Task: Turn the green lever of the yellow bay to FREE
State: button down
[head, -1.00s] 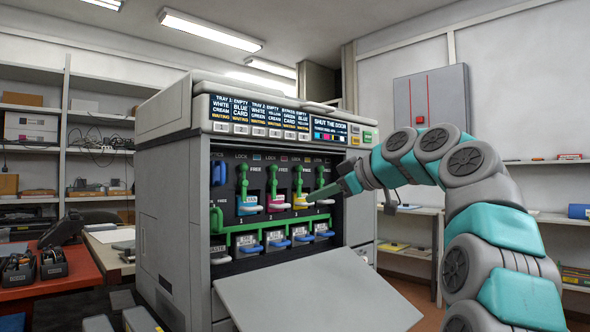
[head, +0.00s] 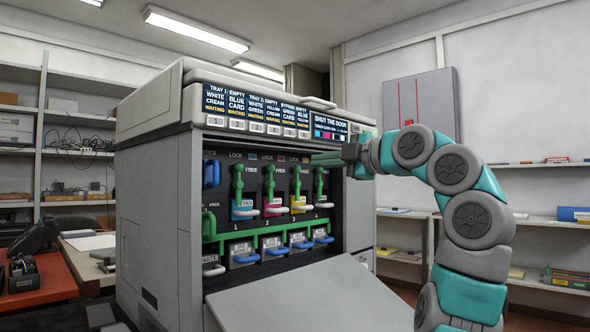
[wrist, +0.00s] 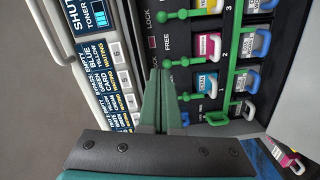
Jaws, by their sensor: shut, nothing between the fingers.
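The yellow bay's green lever (head: 296,182) stands upright above the yellow cartridge (head: 299,206) in the open printer. Its ball end is at the LOCK side, with the FREE label to its right. In the wrist view, which is turned sideways, that lever (wrist: 181,15) is near the top edge. My gripper (head: 315,158) is shut and empty, in front of the printer at the upper right of the bays, above the lever's height. In the wrist view the shut fingertips (wrist: 160,74) appear near the magenta bay's lever (wrist: 184,62). I see no contact with any lever.
Other green levers stand at the cyan (head: 238,182), magenta (head: 271,182) and rightmost (head: 319,182) bays. A green bar (head: 265,233) runs below. The printer's front door (head: 300,290) is folded down. A display (head: 328,127) reads SHUT THE DOOR.

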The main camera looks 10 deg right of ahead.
aim_at(297, 183)
jog(key=shift+a, duration=0.1)
dwell(0.4)
jog(key=p+x, duration=0.1)
jog(key=x, duration=0.8)
jog(key=shift+w+a+p, duration=0.25)
jog(key=shift+p, duration=0.1)
jog(key=shift+w+d+f, duration=0.15)
jog(key=shift+w+d, duration=0.6)
jog(key=shift+w, duration=0.2)
jog(key=shift+w+d+f+p, duration=0.25)
jog(key=shift+w+d+p, duration=0.1)
jog(key=shift+w+d, duration=0.25)
